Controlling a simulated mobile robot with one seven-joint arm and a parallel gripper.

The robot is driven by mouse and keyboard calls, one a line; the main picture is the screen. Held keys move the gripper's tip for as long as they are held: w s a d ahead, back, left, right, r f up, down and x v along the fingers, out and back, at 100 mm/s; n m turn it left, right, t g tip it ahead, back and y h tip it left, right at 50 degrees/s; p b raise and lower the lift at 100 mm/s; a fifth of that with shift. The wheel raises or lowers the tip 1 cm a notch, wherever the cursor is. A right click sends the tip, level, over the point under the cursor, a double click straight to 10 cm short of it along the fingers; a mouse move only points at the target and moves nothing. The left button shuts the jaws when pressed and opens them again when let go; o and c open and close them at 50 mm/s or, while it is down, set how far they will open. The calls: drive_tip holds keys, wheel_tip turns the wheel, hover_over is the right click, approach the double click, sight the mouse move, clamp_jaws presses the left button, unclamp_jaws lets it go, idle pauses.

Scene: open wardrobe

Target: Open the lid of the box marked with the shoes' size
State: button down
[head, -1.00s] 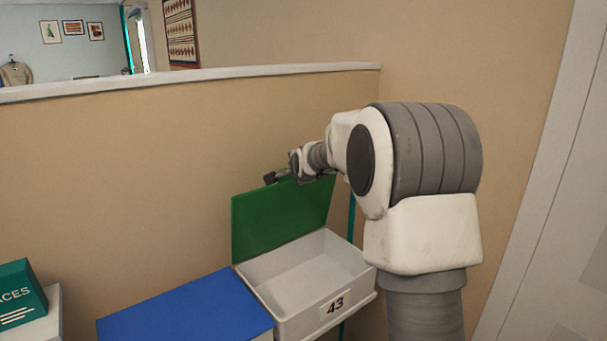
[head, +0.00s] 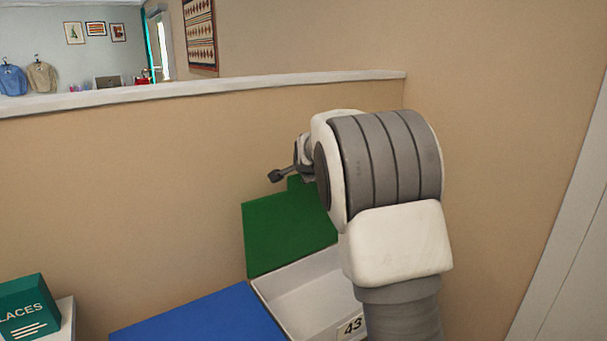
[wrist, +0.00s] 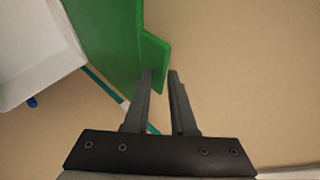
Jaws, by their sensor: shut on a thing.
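The white box marked "43" (head: 352,326) stands open at lower centre in the head view, partly hidden by my arm. Its green lid (head: 285,238) stands raised at the back of the box, in front of the tan wall. The lid also fills the upper left of the wrist view (wrist: 108,40). My gripper (wrist: 160,74) is at the lid's tab (wrist: 154,58), with the tab between its fingertips, shut on it. The gripper (head: 277,176) shows only in part above the lid in the head view. The box interior looks empty where visible.
A blue-lidded box (head: 200,316) sits beside it on the left. A teal box marked "LACES" (head: 26,307) stands at the far left. A low tan wall (head: 130,180) with a white ledge runs behind. A pale door panel (head: 570,260) is at right.

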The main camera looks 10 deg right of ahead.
drive_tip(key=shift+f, duration=0.1)
drive_tip(key=c, duration=0.9)
unclamp_jaws()
drive_tip(key=shift+c, duration=0.2)
drive_tip(key=b+v, duration=0.4)
drive_tip(key=v, duration=1.3)
drive_tip(key=shift+s, duration=0.25)
drive_tip(key=s+a+f+n+g, duration=0.1)
drive_tip(key=s+f+n, duration=0.4)
drive_tip(key=s, duration=0.6)
drive_tip(key=s+a+f+n+g+y, duration=0.1)
drive_tip(key=s+f+n, duration=0.4)
drive_tip(key=s, duration=0.6)
drive_tip(key=s+a+f+n+g+b, duration=0.1)
drive_tip(key=s+f+n+g, duration=0.2)
drive_tip(key=s+f+n, duration=0.3)
drive_tip(key=s+f, duration=0.1)
drive_tip(key=s, duration=0.4)
drive_tip(key=shift+a+y, duration=0.3)
drive_tip(key=shift+a, duration=0.05)
